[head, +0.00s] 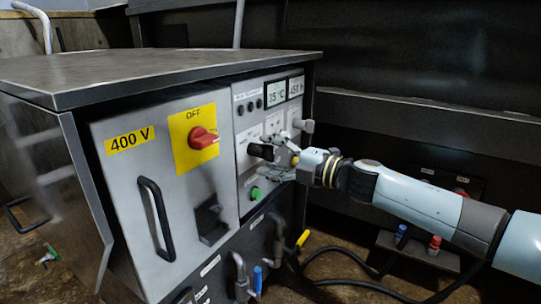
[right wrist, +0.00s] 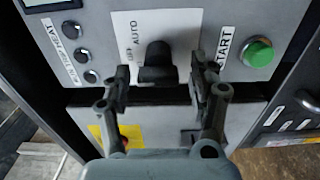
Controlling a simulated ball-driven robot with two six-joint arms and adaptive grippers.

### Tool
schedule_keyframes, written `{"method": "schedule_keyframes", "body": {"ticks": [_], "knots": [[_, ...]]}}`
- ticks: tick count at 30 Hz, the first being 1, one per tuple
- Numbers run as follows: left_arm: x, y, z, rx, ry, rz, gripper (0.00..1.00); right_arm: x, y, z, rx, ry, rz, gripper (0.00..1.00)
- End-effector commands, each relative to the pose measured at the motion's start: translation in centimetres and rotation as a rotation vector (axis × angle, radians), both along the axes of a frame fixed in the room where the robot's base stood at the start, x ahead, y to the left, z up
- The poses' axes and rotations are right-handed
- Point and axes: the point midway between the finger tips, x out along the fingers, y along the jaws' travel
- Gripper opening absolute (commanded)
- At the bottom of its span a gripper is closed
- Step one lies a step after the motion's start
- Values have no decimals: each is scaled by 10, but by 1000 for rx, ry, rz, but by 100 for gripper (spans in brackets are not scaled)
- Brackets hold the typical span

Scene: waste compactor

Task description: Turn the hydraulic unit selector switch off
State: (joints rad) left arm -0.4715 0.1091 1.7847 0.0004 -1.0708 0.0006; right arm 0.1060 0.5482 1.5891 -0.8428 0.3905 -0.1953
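The selector switch (right wrist: 157,62) is a black knob on a white plate marked OFF and AUTO in the right wrist view. In the head view the black knob (head: 260,152) shows on the grey control panel, just left of my right gripper (head: 279,153). In the right wrist view my right gripper (right wrist: 161,80) is open, with one finger on each side of the knob. Gaps show between the fingertips and the knob, and I see no grip on it. I cannot tell which label the knob points to. My left gripper is not in view.
A green START button (right wrist: 258,52) sits right of the switch in the right wrist view. Pipes and a yellow-handled valve (head: 303,238) stand below.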

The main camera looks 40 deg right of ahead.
Motion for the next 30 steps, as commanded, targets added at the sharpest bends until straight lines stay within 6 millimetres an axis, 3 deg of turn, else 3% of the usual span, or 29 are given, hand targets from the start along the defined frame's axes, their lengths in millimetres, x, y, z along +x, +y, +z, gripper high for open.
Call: {"method": "schedule_keyframes", "body": {"ticks": [11,30], "knots": [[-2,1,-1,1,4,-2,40,-6,-3,0,-1,0,0,62],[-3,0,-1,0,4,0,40,-91,-37,0,-2,4,2,62]]}}
